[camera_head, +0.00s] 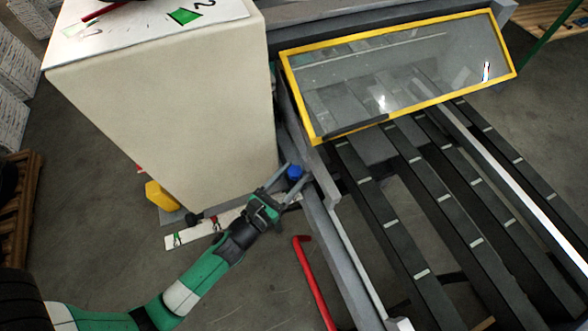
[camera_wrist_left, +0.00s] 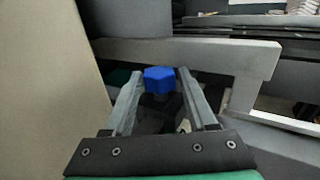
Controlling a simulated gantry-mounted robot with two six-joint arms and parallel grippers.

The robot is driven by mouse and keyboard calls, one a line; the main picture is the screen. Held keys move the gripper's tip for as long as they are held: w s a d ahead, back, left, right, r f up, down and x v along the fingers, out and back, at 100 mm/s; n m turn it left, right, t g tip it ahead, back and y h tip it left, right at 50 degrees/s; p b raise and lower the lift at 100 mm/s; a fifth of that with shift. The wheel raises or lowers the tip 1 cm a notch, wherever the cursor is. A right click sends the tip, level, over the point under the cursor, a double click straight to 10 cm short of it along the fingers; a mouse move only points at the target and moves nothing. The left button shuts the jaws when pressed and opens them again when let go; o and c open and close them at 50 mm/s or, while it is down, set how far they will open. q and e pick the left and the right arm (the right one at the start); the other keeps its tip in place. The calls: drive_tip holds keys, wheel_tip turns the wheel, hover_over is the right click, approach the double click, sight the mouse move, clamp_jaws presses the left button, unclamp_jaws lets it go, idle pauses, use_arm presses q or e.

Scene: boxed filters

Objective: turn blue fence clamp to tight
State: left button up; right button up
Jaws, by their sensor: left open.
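The blue fence clamp (camera_head: 294,172) is a small blue knob beside the grey rail, just right of the cream cabinet's lower corner. In the left wrist view the blue knob (camera_wrist_left: 159,80) has a faceted outline and sits on a dark stem. My left gripper (camera_head: 289,181) is open, with one finger on each side of the knob near the tips. In the wrist view the left gripper (camera_wrist_left: 161,88) shows gaps between the fingers and the stem; whether a tip touches the knob is unclear. The right gripper is not in view.
The cream cabinet (camera_head: 170,110) stands close on the left. The grey rail (camera_head: 345,260) runs along the right, beside black slats (camera_head: 405,250). A yellow-framed clear guard (camera_head: 400,75) is above. A red bar (camera_head: 313,280) lies below the gripper.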

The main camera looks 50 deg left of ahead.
use_arm(q)
drive_tip(key=shift+w+a, duration=0.1)
drive_tip(key=shift+w, duration=0.3)
